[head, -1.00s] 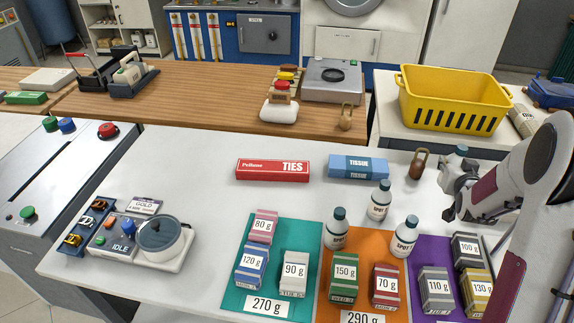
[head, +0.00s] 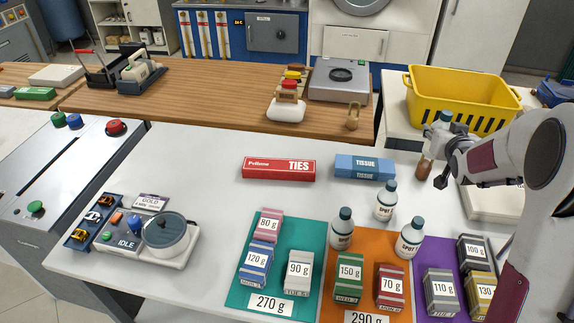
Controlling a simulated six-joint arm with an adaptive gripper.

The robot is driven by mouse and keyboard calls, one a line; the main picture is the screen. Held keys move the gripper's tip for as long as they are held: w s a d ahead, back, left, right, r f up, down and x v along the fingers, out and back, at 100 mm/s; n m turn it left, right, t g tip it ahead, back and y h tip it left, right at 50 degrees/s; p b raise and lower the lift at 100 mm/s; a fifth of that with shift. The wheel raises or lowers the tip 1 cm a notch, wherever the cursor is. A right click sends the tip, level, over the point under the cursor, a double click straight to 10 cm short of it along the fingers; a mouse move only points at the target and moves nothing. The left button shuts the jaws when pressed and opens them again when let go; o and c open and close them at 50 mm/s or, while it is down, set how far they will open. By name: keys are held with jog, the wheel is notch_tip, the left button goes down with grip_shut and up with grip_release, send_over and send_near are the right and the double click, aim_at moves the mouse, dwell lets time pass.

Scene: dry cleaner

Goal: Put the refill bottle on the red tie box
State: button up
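The red tie box (head: 279,168), marked TIES, lies flat on the white counter with a clear top. My gripper (head: 438,150) is at the right, in front of the yellow basket. It appears shut on a white bottle with a teal cap (head: 445,117), held above the counter. This looks like the refill bottle, but its label is hidden and the fingers partly cover it. Three similar capped bottles labelled SPOT stand nearer me: a left one (head: 341,236), a rear one (head: 385,206) and a right one (head: 408,244).
A blue tissue box (head: 364,167) lies right of the tie box. Weighed packets stand on teal (head: 247,292), orange and purple mats in front. The counter left of the tie box is clear.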

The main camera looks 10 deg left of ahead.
jog(key=w+a+n+y, duration=0.2)
jog(key=a, duration=0.9)
jog(key=w+a+n+y, duration=0.2)
jog(key=a+y, duration=0.1)
jog(key=a, duration=0.9)
jog(key=n+g+y, duration=0.3)
jog(key=n, duration=0.1)
send_over(277, 170)
jog(key=shift+f, duration=2.55)
notch_tip(277, 170, down, 6)
jog(key=shift+f, duration=0.15)
jog(key=shift+f, duration=1.85)
jog(key=shift+f, duration=0.1)
